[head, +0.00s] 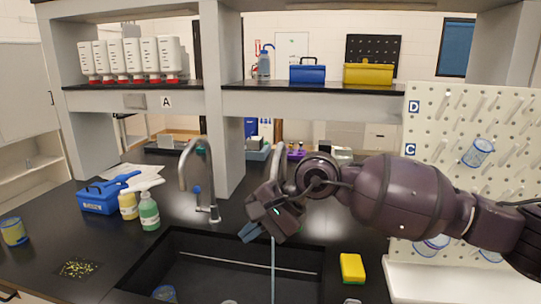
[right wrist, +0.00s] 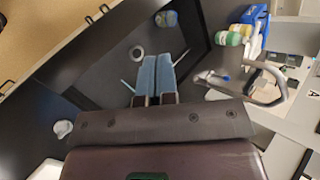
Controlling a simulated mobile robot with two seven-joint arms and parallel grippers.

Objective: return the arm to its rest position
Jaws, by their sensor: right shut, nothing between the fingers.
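My right arm reaches in from the right in the head view. Its gripper (head: 250,232) is over the sink, with the blue fingers pointing down and left. In the right wrist view the two blue fingers (right wrist: 157,74) lie side by side, shut with nothing between them. A curved tap (head: 277,158) is mostly hidden behind the gripper. A thin pale-blue vertical stream (head: 272,270), which looks like water, drops into the sink below it. A second tap (head: 184,165) with a blue lever stands left of the gripper, clear of it. My left gripper is out of view.
The black sink (head: 200,275) holds a beaker (head: 165,293). A yellow sponge (head: 352,268) lies right of it, below my arm. A pegboard (head: 460,140) with hanging beakers stands behind the arm.

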